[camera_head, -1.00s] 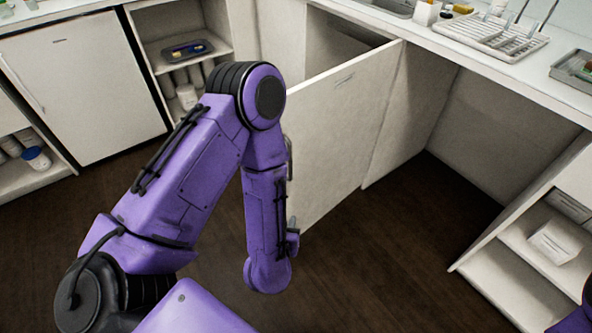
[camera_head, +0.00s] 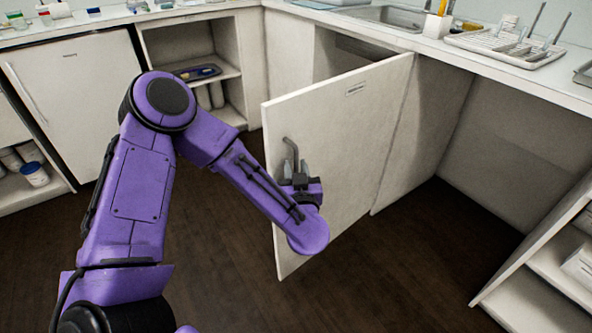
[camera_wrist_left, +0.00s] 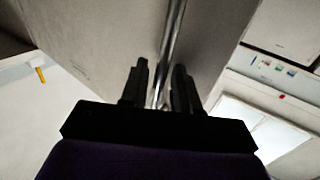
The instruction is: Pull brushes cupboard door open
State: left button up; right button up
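A cream cupboard door (camera_head: 345,125) stands swung out from under the counter, with a small label near its top that I cannot read. Its upright grey handle (camera_head: 291,150) is near the free edge. My left gripper (camera_head: 294,170) is at the handle, reaching up from below. In the left wrist view the handle bar (camera_wrist_left: 176,22) runs between the two fingers of my left gripper (camera_wrist_left: 160,75). The fingers are apart, with a gap beside the bar. The door face (camera_wrist_left: 95,40) fills much of that view. My right gripper is not in view.
The counter (camera_head: 480,65) with a sink (camera_head: 385,16) and a drying rack (camera_head: 510,45) runs above the door. An open shelf unit (camera_head: 545,275) stands at right. A white fridge-like door (camera_head: 75,95) is at left. Dark floor (camera_head: 410,270) is clear in front.

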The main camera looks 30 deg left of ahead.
pick_arm(q)
grip_shut()
jog(key=shift+w+a+r+p, duration=0.15)
jog(key=shift+a+r+p, duration=0.05)
jog(key=shift+a+p, duration=0.15)
jog(key=w+a+p, duration=0.2)
jog(key=a+p, duration=0.2)
jog(key=a, duration=0.4)
jog(key=shift+w+a+f, duration=0.15)
jog(key=shift+w+a, duration=0.2)
grip_release()
